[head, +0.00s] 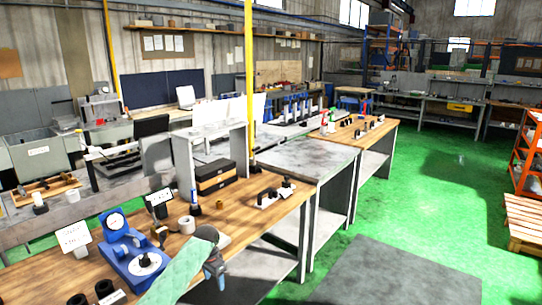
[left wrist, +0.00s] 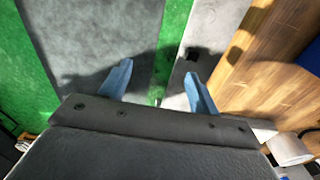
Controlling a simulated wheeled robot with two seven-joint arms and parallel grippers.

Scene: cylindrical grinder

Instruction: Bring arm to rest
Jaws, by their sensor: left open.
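My left arm comes in from the bottom of the head view, over the front edge of the wooden bench (head: 240,225). My left gripper (head: 217,280) points down just off that edge. In the left wrist view the left gripper (left wrist: 158,90) has its two blue fingers well apart. Nothing is between them; the floor and the bench's side lie below. My right arm and gripper do not show.
A blue dial gauge stand (head: 130,250), a white tape roll (head: 187,224) and black cylindrical parts (head: 104,288) stand on the bench near my arm. A grey mat (head: 395,272) lies on the open green floor (head: 440,185) to the right. An orange rack (head: 528,150) and a pallet (head: 525,222) stand at far right.

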